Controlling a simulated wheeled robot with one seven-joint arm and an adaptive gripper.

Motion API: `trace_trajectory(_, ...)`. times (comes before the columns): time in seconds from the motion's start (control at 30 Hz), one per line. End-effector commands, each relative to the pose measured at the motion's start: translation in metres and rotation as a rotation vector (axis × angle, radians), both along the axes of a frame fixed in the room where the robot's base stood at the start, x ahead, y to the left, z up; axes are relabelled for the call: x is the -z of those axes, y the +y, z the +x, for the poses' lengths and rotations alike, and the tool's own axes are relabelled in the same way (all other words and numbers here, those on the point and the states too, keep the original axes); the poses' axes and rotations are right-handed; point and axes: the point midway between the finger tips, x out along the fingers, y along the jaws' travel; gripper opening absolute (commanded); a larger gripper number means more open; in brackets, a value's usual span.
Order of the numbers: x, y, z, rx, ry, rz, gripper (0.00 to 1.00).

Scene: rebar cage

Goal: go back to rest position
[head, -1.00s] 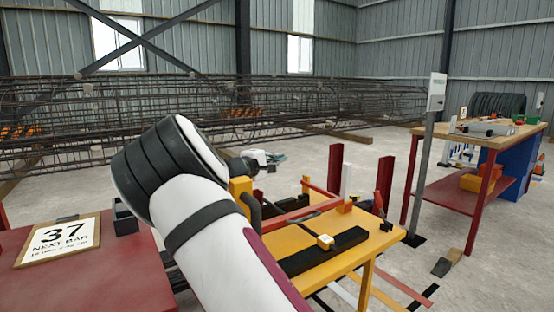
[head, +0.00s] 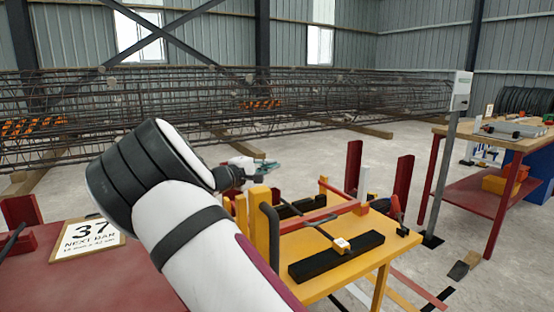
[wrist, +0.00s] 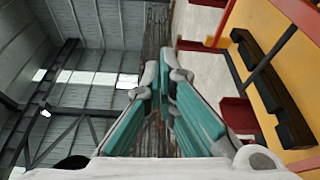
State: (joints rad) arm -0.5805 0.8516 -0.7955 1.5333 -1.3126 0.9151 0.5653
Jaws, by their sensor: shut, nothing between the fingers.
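My gripper (wrist: 164,82) fills the middle of the wrist view, its teal-padded fingers closed with nothing between them. In the head view the gripper (head: 266,168) shows small beyond my white and black arm. It is in the air behind the yellow table (head: 372,262), apart from the things there. In the wrist view the yellow table (wrist: 297,82) lies tilted at the right, clear of the fingers. My arm hides part of the table's left side.
A red table (head: 120,285) with a "37 next bar" sign (head: 88,238) stands at the left. A grey post with a box (head: 461,90) and a workbench (head: 495,142) are at the right. The long rebar cage (head: 330,100) lies behind. Open floor lies between.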

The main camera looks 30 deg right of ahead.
Motion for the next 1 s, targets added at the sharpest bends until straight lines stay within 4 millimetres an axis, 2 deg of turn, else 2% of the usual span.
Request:
trace_trajectory(0.5, 0.000, 0.000, -0.001, 0.001, -0.001, 0.001, 0.00)
trace_trajectory(0.6, -0.001, -0.006, -0.009, 0.022, -0.004, 0.027, 0.00)
trace_trajectory(0.67, -0.001, -0.015, -0.021, 0.052, -0.008, 0.065, 0.00)
trace_trajectory(0.77, 0.000, -0.032, -0.054, 0.127, -0.016, 0.172, 0.00)
trace_trajectory(0.87, 0.005, -0.045, -0.097, 0.213, -0.019, 0.310, 0.00)
trace_trajectory(1.0, 0.012, -0.047, -0.157, 0.314, -0.014, 0.502, 0.00)
